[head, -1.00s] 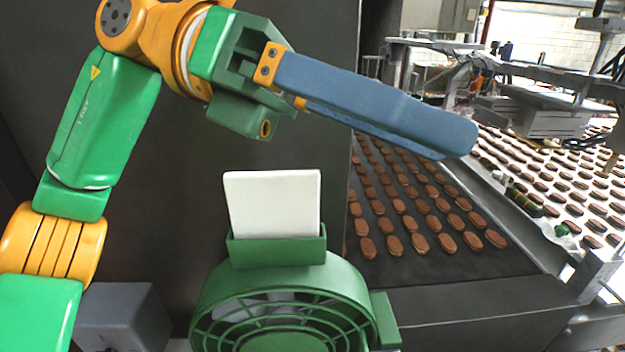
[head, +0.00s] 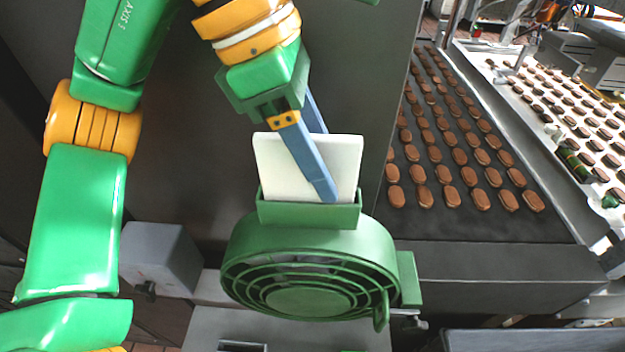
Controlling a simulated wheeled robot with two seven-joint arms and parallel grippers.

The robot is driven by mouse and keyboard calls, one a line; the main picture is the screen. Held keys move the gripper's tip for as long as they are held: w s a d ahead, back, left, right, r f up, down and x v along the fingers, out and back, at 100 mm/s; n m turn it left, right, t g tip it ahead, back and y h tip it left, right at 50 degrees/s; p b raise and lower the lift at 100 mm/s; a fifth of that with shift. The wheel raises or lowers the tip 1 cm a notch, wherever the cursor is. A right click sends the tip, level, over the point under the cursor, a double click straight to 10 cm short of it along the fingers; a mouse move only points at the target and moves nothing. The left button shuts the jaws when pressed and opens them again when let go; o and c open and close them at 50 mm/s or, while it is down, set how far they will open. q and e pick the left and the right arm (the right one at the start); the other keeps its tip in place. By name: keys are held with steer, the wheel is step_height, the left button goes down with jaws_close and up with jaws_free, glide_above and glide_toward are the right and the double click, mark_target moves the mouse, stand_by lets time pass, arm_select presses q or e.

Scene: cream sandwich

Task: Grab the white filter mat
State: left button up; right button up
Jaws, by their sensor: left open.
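The white filter mat (head: 343,160) stands upright in the green holder (head: 310,214) on top of a round green fan housing (head: 250,240). My left gripper (head: 325,165) comes down from above over the mat. Its blue fingers are apart: one passes in front of the mat's face, and the other shows behind the mat's top edge. The mat seems to be between them, but I cannot tell whether either finger touches it. The mat's lower edge is hidden inside the holder. My right gripper is not in view.
A dark conveyor (head: 400,222) with rows of brown sandwich biscuits runs at the right. A second, light belt with more biscuits lies beyond a metal rail (head: 520,130). A grey box (head: 160,258) stands left of the fan. A dark panel is behind the mat.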

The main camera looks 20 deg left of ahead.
arm_select(q)
steer(key=shift+d+f, duration=0.15)
steer(key=shift+f, duration=0.15)
steer(key=shift+s+a+r, duration=0.15)
steer(key=shift+s+a, duration=0.1)
steer(key=shift+s, duration=0.1)
steer(key=shift+w, duration=0.1)
steer(key=shift+w+d+f, duration=0.1)
steer(key=shift+f, duration=0.15)
jaws_close()
